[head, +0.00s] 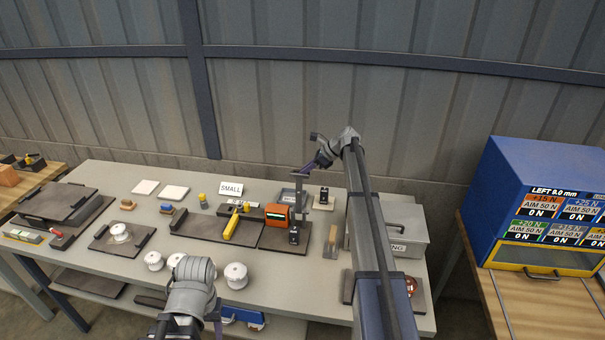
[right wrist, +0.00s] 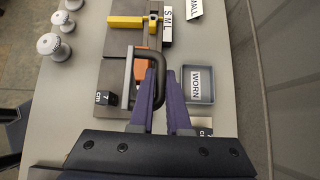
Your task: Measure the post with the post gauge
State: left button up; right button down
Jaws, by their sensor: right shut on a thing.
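My right gripper (head: 309,174) is over the back right of the bench. In the right wrist view its purple fingers (right wrist: 168,100) are shut on a dark grey C-shaped frame (right wrist: 130,78), which looks like the post gauge. The frame reaches over an orange device with a display (head: 277,216), which also shows in the right wrist view (right wrist: 141,68). I cannot tell whether they touch. A black block marked 7 cm (right wrist: 107,98) stands beside the frame. I cannot tell which thing is the post. My left arm's wrist shows at the bottom of the head view, but its fingers do not.
A grey tray marked WORN (right wrist: 208,88) lies right of the fingers. A yellow tool (head: 231,224) lies on a dark mat (head: 195,224). A grey metal box (head: 410,224) stands right. White insulators (head: 236,275) stand in front. A blue cabinet (head: 520,160) is far right.

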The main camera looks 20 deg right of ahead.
jog(key=c, duration=1.2)
grip_release()
jog(key=shift+o, duration=0.2)
jog(key=shift+r, duration=0.1)
jog(key=p+v, duration=0.5)
jog(key=v, duration=0.2)
jog(key=shift+d+r, duration=0.2)
jog(key=shift+d, duration=0.05)
jog(key=shift+s, duration=0.1)
